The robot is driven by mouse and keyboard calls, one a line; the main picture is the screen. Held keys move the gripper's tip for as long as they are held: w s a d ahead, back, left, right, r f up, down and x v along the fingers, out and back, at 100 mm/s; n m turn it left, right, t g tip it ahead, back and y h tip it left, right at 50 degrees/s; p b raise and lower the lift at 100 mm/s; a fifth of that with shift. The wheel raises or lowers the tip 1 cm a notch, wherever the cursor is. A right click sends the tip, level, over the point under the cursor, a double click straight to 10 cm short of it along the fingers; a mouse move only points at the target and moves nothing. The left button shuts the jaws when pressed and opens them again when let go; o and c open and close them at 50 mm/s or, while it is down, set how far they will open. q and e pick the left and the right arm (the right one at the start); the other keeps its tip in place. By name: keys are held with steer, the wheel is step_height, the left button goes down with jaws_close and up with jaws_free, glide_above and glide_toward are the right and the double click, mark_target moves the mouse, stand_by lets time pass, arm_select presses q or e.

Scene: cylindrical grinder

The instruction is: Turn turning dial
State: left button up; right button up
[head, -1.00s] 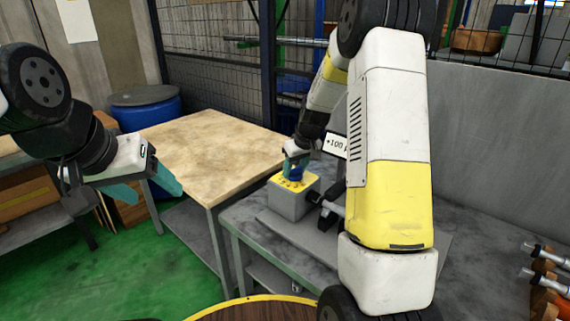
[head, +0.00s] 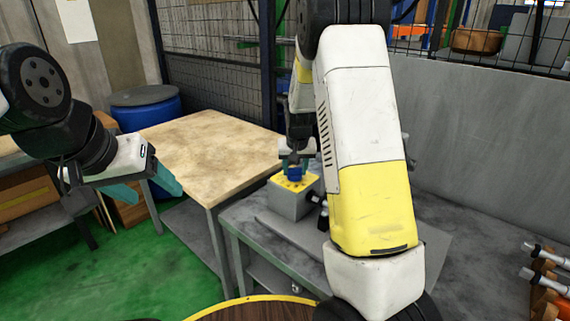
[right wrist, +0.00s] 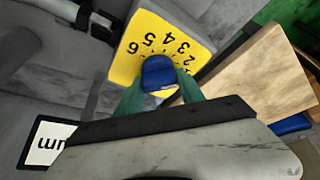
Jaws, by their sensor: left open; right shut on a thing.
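The turning dial (head: 294,173) is a blue knob on top of a grey box (head: 290,203) with a yellow numbered face (head: 287,184). In the right wrist view the blue dial (right wrist: 158,73) sits amid black numbers on the yellow plate (right wrist: 127,62). My right gripper (head: 294,164) is shut on the dial from above, its teal fingers (right wrist: 158,85) on either side of it. The dial's pointer mark is hidden or too small to tell. My left gripper (head: 150,190) is open and empty at the left, far from the box.
The box stands on a grey metal table (head: 255,232). A wooden-topped table (head: 205,150) is beside it on the left, with a blue barrel (head: 148,108) behind. A white sign (right wrist: 47,142) shows near the box. Several metal-tipped tools (head: 540,275) are at the right edge.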

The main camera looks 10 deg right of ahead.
steer(key=o, duration=1.3)
steer(key=shift+v, duration=3.9)
steer(key=shift+r, duration=0.1)
